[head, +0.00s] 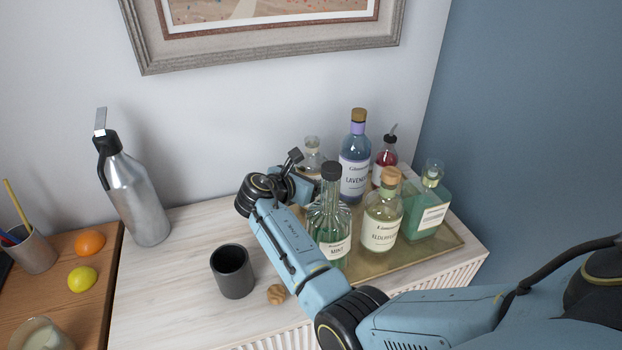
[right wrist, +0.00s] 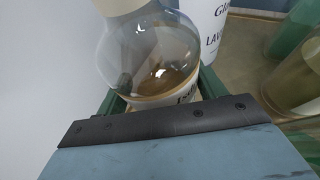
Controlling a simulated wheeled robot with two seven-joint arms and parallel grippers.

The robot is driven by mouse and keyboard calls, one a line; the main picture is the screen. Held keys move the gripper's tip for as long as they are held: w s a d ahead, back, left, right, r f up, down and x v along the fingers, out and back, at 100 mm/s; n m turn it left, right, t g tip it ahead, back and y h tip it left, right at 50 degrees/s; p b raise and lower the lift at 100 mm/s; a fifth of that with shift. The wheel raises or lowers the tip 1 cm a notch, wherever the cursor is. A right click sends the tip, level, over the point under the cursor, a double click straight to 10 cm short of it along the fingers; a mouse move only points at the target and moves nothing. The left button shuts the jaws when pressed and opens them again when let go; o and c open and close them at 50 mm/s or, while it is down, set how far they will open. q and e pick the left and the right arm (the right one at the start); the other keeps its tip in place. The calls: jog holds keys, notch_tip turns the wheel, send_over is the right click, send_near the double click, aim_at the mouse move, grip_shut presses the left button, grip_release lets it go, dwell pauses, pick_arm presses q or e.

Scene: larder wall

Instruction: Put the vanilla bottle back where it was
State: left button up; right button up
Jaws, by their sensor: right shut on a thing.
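The vanilla bottle (right wrist: 150,55) is a round clear glass bottle with a pale stopper, some amber liquid and a partly hidden label. In the right wrist view it stands between the green fingers of my right gripper (right wrist: 162,92), which is shut on it. In the head view the bottle (head: 312,150) shows behind my right wrist, at the back left of the brass tray (head: 446,243). Its lower part is hidden, so I cannot tell whether its base touches the tray. My left gripper is not in view.
Close by stand lavender (head: 354,168), mint (head: 331,235) and elderflower (head: 381,226) bottles, a red bottle (head: 384,158) and a teal bottle (head: 427,213). A steel bottle (head: 140,200) stands left; the counter between is clear.

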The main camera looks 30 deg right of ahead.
jog(key=o, duration=1.6)
jog(key=shift+f, duration=0.15)
jog(key=shift+c, duration=0.2)
jog(key=shift+a+r, duration=0.1)
jog(key=shift+r, duration=0.15)
jog(key=p+v, duration=0.1)
jog(key=v, duration=1)
jog(key=shift+s+a, duration=0.2)
jog(key=shift+a, duration=0.15)
jog(key=shift+r, duration=0.1)
